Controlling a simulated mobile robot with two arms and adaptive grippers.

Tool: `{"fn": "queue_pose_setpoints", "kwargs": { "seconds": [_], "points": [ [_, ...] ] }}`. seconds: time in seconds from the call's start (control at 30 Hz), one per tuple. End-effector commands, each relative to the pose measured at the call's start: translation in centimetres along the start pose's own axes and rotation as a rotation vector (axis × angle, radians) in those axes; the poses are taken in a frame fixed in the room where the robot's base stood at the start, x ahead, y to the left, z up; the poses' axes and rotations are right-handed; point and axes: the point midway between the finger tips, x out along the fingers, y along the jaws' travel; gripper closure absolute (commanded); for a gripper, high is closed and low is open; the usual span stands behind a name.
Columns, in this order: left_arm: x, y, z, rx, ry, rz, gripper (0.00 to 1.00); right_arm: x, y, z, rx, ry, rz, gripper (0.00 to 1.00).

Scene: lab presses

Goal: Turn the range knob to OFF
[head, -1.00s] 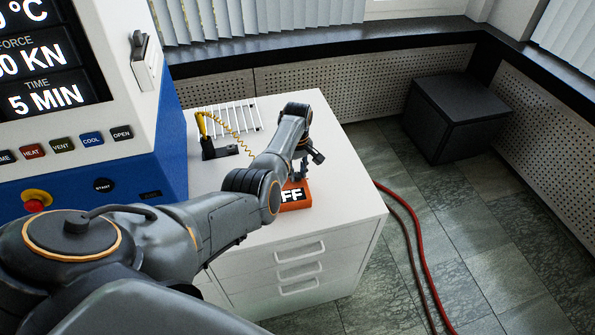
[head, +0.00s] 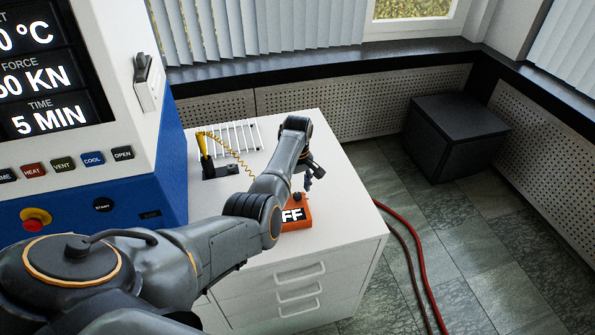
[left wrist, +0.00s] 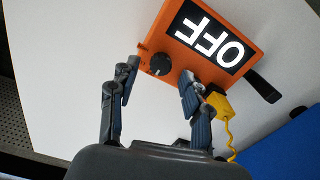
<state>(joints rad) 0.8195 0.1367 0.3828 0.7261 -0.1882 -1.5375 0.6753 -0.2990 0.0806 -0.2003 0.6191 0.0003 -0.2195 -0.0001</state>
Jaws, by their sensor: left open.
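The orange meter (head: 299,222) lies on the white cabinet top, partly hidden by my left arm in the head view. In the left wrist view the orange meter (left wrist: 183,56) has a display reading OFF. The dark round range knob (left wrist: 160,64) is on its face beside the display. My left gripper (left wrist: 160,75) is open, its two fingers on either side of the knob and apart from it in the picture; I cannot tell whether they touch it. The left gripper (head: 308,183) is above the meter in the head view. My right gripper is not in view.
A blue and white press (head: 120,190) stands close on the left. A yellow probe (head: 202,144) with a coiled cable and a white rack (head: 238,134) sit behind the meter. A red hose (head: 415,245) runs along the floor to the right of the cabinet.

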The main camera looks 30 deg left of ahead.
Motion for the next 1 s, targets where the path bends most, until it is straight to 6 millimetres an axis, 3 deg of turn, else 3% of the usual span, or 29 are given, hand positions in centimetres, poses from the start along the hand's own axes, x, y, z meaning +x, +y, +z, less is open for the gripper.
{"fn": "queue_pose_setpoints", "kwargs": {
  "seconds": [0.3,0.43,0.6,1.0],
  "points": [
    [-6.7,0.1,0.0,0.001,0.002,0.003,0.52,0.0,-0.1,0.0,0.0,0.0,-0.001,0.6],
    [-8.5,0.0,0.0,0.001,0.001,0.001,0.52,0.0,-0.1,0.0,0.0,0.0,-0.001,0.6],
    [-9.6,0.0,0.1,0.001,0.0,0.0,0.52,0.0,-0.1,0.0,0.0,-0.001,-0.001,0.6],
    [-9.7,0.0,0.1,0.001,-0.001,0.0,0.52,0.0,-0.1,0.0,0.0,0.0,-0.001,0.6]
  ]
}}
